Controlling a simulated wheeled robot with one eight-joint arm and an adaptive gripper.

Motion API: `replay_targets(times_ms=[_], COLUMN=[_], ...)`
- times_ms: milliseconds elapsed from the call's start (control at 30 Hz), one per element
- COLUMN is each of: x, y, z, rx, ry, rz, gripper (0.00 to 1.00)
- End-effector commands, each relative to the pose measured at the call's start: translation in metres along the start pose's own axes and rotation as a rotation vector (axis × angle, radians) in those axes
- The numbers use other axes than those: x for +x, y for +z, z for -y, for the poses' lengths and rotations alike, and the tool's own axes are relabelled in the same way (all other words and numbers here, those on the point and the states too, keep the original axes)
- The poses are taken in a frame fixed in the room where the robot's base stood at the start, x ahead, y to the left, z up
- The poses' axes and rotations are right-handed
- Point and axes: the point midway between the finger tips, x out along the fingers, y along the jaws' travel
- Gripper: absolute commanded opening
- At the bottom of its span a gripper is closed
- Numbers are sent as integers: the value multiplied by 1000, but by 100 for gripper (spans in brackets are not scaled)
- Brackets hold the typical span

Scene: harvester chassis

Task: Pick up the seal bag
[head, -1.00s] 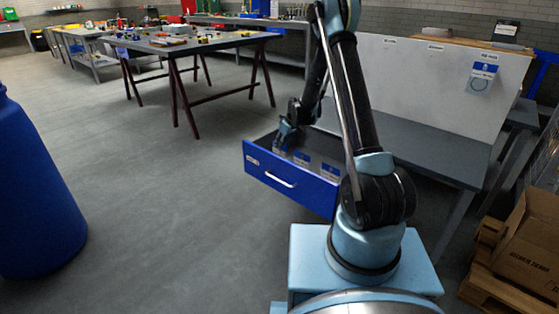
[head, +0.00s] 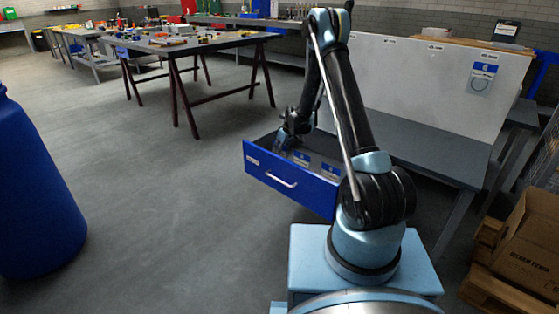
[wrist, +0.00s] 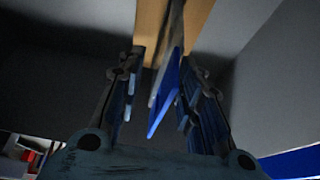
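My gripper (wrist: 152,100) points down into an open blue drawer (head: 288,182) in the head view. In the wrist view its two fingers stand apart, with a thin blue-and-clear seal bag (wrist: 163,95) seen edge-on between them. The bag lies closer to the right finger, and a gap shows on its left. Whether it touches the right finger I cannot tell. In the head view, two more bags with blue labels stand in the drawer right of my gripper: one bag (head: 301,158) close to it and another (head: 329,169) further right.
The drawer sits under a grey workbench (head: 425,157) with a white back panel (head: 410,85); a bag (head: 483,76) hangs on the panel. A blue barrel (head: 35,190) stands left, a cardboard box (head: 525,245) right.

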Motion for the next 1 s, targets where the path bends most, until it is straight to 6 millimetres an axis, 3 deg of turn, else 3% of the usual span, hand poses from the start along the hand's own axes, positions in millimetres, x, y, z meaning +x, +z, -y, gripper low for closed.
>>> replay_targets(times_ms=[33,100,133,567,1000], x=[0,0,0,-4,-62], y=[0,0,0,-2,-25], z=[0,0,0,0,0], rx=[0,0,0,0,0], ry=[0,0,0,0,0], rz=[0,0,0,0,1], gripper=[18,2,0,0,0])
